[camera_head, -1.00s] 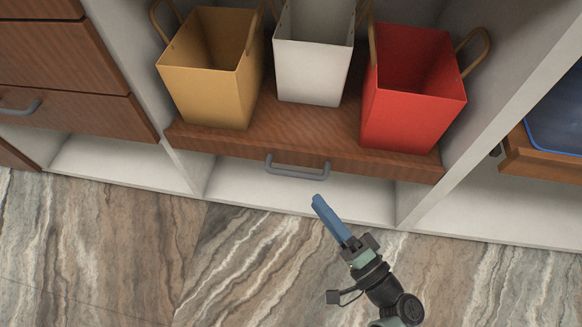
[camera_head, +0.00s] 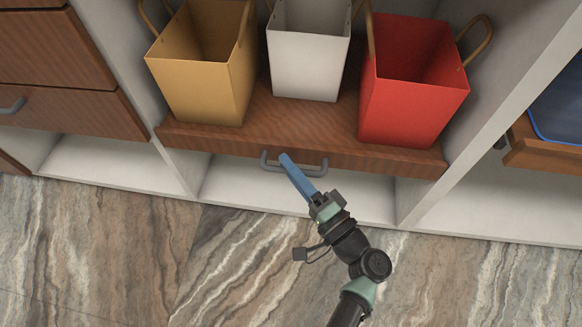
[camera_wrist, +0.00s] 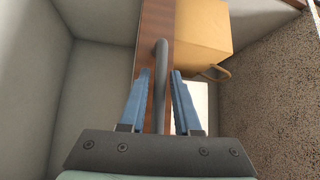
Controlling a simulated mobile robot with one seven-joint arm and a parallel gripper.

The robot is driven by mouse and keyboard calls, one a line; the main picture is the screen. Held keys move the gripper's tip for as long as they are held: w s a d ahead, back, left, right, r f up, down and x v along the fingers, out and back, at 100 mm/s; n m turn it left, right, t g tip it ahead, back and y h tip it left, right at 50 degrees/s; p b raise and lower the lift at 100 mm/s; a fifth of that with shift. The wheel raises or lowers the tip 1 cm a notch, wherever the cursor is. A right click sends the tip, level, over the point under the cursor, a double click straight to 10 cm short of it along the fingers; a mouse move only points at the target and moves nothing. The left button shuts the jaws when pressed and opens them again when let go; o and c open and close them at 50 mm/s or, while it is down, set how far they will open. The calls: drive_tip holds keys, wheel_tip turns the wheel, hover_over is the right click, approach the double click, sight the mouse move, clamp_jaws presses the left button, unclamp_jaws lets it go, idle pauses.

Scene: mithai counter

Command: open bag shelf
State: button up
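The bag shelf (camera_head: 300,125) is a brown wooden pull-out board with a grey bar handle (camera_head: 268,166) on its front edge. My gripper (camera_head: 286,160) has blue fingers and reaches the handle in the head view. In the wrist view, the two fingers (camera_wrist: 160,78) stand apart, with the handle (camera_wrist: 160,85) running between them near their tips. The gap between fingers and handle is visible, so the fingers are not closed on it. The shelf's front edge also shows in the wrist view (camera_wrist: 156,25).
A yellow bag (camera_head: 205,90), a white bag (camera_head: 308,60) and a red bag (camera_head: 412,95) stand on the shelf. White cabinet walls (camera_head: 505,110) flank it. Brown drawers (camera_head: 60,100) are at left, a wooden tray-like shelf (camera_head: 545,147) at right. The marble-patterned floor (camera_head: 130,260) in front is clear.

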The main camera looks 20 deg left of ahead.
clamp_jaws()
idle(1.1)
